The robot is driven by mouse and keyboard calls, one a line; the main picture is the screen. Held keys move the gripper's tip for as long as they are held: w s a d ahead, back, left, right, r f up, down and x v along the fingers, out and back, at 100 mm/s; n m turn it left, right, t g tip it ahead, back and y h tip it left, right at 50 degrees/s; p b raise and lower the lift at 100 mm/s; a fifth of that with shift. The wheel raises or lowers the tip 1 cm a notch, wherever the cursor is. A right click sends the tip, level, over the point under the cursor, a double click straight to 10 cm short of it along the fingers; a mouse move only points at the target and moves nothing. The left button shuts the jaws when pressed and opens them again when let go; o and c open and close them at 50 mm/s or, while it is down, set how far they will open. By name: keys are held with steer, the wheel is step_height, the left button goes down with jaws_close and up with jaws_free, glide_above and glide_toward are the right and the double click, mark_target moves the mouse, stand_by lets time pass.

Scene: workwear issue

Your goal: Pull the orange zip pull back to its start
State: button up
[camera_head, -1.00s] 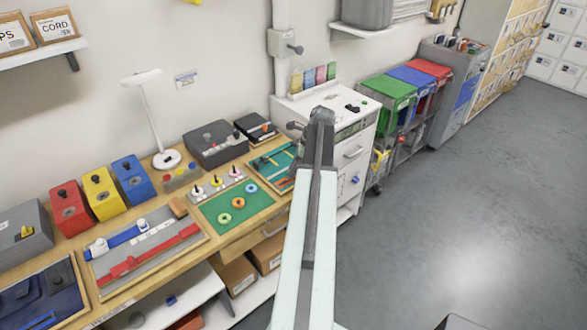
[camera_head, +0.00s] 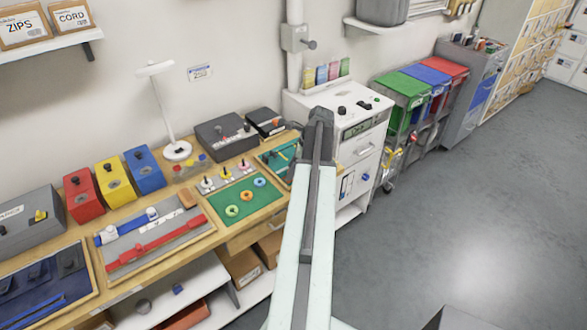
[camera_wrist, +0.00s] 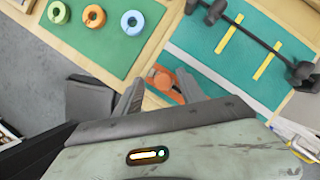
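In the wrist view, an orange piece (camera_wrist: 168,79), which looks like the zip pull, sits near the edge of the teal board (camera_wrist: 200,55). My gripper (camera_wrist: 158,80) is open, its two dark fingers apart on either side of the orange piece. I cannot tell whether they touch it or how far above it they are. In the head view, the teal board (camera_head: 268,157) is partly hidden behind my arm. My gripper does not show there.
A black bar with knobs (camera_wrist: 268,42) and yellow strips (camera_wrist: 229,34) lie on the teal board. Beside it is a green mat (camera_head: 229,205) with several coloured rings. A white cabinet (camera_head: 350,112) stands past the bench end. Open floor (camera_head: 480,210) is on the right.

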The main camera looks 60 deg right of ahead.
steer(key=p+v, duration=0.7)
steer(key=shift+s+r, duration=0.15)
steer(key=shift+r, duration=0.2)
